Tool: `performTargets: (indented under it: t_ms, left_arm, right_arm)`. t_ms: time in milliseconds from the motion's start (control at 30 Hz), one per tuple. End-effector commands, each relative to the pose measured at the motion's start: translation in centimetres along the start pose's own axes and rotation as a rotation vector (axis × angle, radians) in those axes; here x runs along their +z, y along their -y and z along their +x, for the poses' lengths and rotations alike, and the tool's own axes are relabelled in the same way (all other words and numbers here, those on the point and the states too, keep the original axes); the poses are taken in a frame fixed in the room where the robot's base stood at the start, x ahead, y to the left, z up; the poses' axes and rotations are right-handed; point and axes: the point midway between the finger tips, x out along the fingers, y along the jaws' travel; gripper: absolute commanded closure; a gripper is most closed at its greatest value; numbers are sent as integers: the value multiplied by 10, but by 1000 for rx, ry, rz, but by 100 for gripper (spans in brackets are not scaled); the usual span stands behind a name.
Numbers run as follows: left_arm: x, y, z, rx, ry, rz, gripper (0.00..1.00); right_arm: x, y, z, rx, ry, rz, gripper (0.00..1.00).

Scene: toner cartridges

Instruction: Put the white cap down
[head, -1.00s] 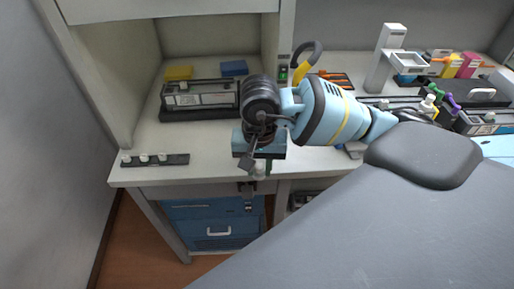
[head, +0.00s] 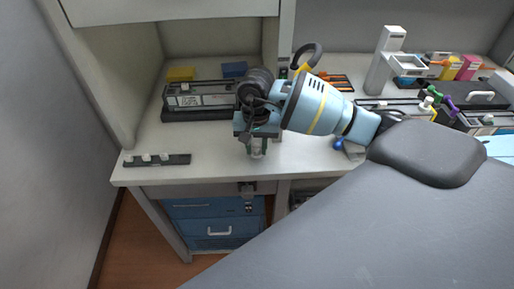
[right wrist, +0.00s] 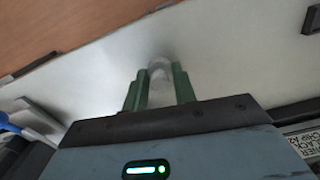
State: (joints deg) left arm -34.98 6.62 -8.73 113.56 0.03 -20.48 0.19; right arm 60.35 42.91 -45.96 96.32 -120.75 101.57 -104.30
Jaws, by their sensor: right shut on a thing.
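The white cap (right wrist: 160,82) is between the green fingers of my right gripper (right wrist: 160,88) in the right wrist view; it looks pale and translucent there. In the head view the right gripper (head: 257,147) points down over the front part of the pale worktop, with the cap (head: 257,153) low between its fingers. The gripper is shut on the cap. I cannot tell whether the cap's underside touches the worktop. My left gripper is not in view.
A dark strip with several white caps (head: 157,160) lies at the worktop's front left. A toner cartridge (head: 200,98) lies behind my gripper, with yellow (head: 181,74) and blue blocks (head: 234,69) further back. Bare worktop (head: 205,150) lies between strip and gripper.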

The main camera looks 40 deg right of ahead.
Motion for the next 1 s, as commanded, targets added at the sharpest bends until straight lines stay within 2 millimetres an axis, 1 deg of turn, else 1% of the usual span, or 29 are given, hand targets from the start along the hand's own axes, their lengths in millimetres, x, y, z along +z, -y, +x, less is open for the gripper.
performTargets:
  t_ms: [33, 100, 367, 500, 533, 667, 700, 1000]
  left_arm:
    - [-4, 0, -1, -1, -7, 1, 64]
    - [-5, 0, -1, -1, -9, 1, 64]
    - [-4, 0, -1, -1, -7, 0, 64]
    - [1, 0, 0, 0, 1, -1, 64]
    - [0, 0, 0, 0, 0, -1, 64]
    - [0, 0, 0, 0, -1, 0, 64]
    - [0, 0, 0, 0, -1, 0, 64]
    - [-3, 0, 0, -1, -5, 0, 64]
  right_arm:
    - [0, 0, 5, -3, 0, 1, 94]
    - [0, 1, 10, -4, -2, 0, 94]
    - [0, 0, 12, -3, -2, 0, 94]
    - [0, 0, 17, -1, -1, 0, 94]
    - [0, 0, 17, -1, -1, 0, 70]
    - [0, 0, 16, -2, -2, 0, 53]
    - [0, 0, 16, -2, -2, 0, 51]
    - [0, 1, 13, -4, -3, 0, 51]
